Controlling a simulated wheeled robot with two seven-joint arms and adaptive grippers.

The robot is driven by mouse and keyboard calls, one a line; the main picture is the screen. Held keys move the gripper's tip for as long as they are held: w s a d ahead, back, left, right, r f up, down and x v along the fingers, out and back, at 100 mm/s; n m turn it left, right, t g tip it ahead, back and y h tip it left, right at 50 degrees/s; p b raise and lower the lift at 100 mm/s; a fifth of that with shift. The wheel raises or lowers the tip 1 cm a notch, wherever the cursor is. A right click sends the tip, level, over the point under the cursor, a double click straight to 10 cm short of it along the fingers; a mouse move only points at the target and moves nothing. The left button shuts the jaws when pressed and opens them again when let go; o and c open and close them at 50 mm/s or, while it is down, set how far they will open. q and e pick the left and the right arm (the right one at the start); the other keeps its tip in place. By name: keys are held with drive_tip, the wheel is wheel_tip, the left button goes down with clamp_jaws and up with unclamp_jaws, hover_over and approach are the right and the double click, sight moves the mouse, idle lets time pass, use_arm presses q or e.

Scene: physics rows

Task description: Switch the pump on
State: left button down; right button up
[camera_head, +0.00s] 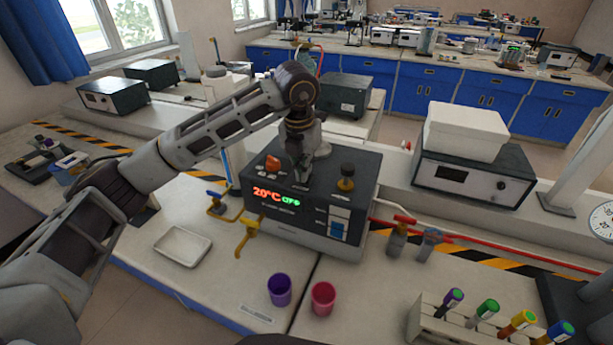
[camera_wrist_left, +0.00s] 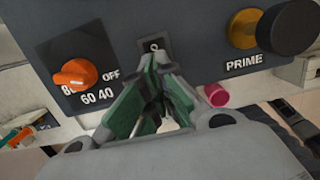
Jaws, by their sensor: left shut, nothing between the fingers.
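The pump (camera_head: 259,215) is a dark box on the bench in the head view. Its front display reads 20°C in red, with green characters beside it that are hard to read. My left gripper (camera_head: 301,180) is shut and empty, pointing down at the pump's top. In the left wrist view, the gripper's fingertips (camera_wrist_left: 155,62) are just in front of a small dark switch (camera_wrist_left: 153,44) marked 0. The fingers cover its lower part, and I cannot tell whether they touch it. An orange dial (camera_wrist_left: 75,75) is at left; a black PRIME knob (camera_wrist_left: 290,28) is at right.
A purple cup (camera_head: 279,291) and a pink cup (camera_head: 323,298) stand in front of the pump. A white tray (camera_head: 183,248) lies left of them. Yellow taps (camera_head: 249,236) stick out near the pump's front left. A tube rack (camera_head: 425,318) is at lower right.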

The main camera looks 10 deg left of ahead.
use_arm(q)
drive_tip(key=shift+f+b, duration=0.45)
drive_tip(key=shift+f, duration=0.15)
idle(0.7)
drive_tip(key=shift+r, duration=0.1)
drive_tip(key=shift+r+p, duration=1.75)
drive_tip(key=shift+r, duration=1.75)
